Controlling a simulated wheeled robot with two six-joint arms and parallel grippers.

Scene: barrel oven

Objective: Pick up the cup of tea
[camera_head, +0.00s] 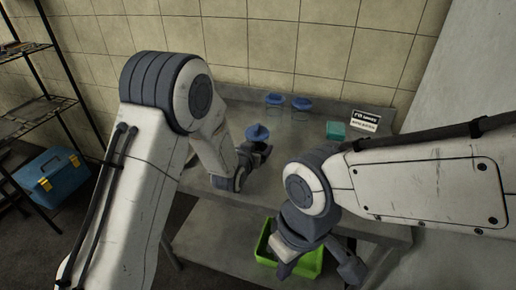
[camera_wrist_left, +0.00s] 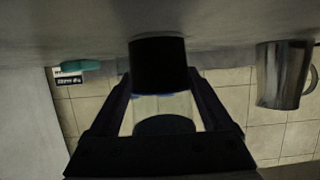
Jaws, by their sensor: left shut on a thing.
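My left gripper (camera_head: 259,149) is shut on a blue-lidded glass jar (camera_head: 257,132) above the grey table (camera_head: 235,118). In the left wrist view the jar (camera_wrist_left: 160,65) stands between the two fingers, with a dark part and a clear part. I cannot tell if it touches the table. A metal mug with a handle (camera_wrist_left: 284,75) shows apart from the gripper at the right of the left wrist view. I see no mug in the head view, and whether it holds tea is not visible. My right gripper (camera_head: 317,266) is low at the table's front, fingers apart and empty.
Two more blue-lidded jars (camera_head: 274,106) (camera_head: 301,107) stand at the table's back. A green bin (camera_head: 308,264) is below the table.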

